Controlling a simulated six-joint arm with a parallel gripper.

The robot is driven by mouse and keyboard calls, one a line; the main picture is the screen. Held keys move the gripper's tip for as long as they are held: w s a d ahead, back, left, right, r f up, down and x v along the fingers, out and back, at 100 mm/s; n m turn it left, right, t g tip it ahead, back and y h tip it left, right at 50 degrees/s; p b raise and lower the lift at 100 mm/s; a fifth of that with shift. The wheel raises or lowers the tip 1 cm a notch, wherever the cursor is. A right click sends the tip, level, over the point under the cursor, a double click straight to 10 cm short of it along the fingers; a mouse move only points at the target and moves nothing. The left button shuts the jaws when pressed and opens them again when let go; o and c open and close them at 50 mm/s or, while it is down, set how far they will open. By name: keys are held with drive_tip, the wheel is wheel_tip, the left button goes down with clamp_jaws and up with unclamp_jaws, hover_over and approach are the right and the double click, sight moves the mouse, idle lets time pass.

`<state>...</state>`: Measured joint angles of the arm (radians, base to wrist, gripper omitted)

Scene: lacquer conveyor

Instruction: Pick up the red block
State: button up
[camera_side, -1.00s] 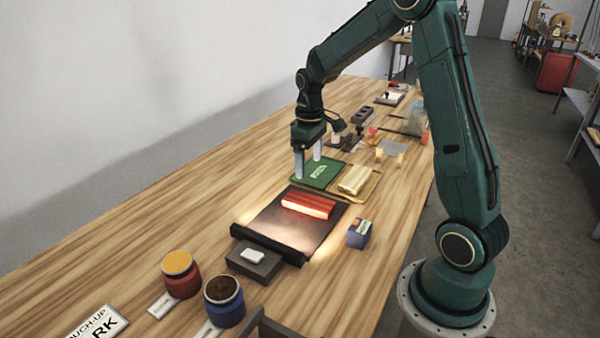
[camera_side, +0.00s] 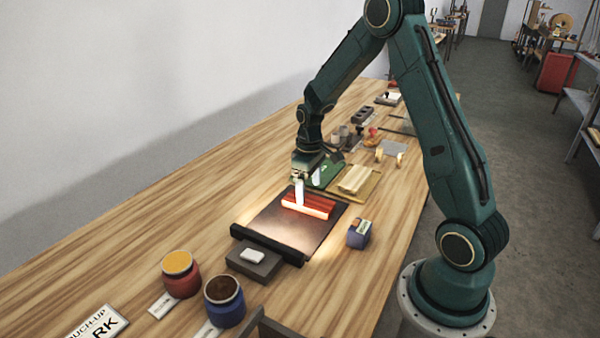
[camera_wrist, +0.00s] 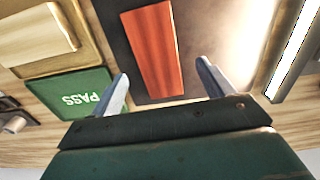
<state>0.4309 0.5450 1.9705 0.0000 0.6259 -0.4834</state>
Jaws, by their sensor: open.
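The red block (camera_side: 318,207) lies flat on the dark conveyor belt (camera_side: 277,231) in the side view, near the belt's far end. My gripper (camera_side: 308,190) is over the left end of the block, and one pale finger hides part of it. In the wrist view the red block (camera_wrist: 154,50) shows as a long reddish bar between and beyond the fingertips of my gripper (camera_wrist: 164,82). The fingers are wide apart with nothing held between them. The height of the fingertips above the belt is hard to tell.
A green PASS tray (camera_wrist: 75,95) and a tan tray (camera_side: 372,187) with a pale wooden block (camera_side: 355,178) lie beyond the belt. A small blue box (camera_side: 359,234) stands right of it. Paint jars (camera_side: 224,300) stand in front. The table's left side is clear.

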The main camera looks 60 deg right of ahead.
sight(309, 200)
drive_tip(key=shift+d+f, duration=0.15)
drive_tip(key=shift+f, duration=2)
drive_tip(key=c, duration=1.1)
drive_tip(key=shift+r, duration=0.15)
wheel_tip(309, 200, up, 20)
drive_tip(key=shift+f, duration=0.1)
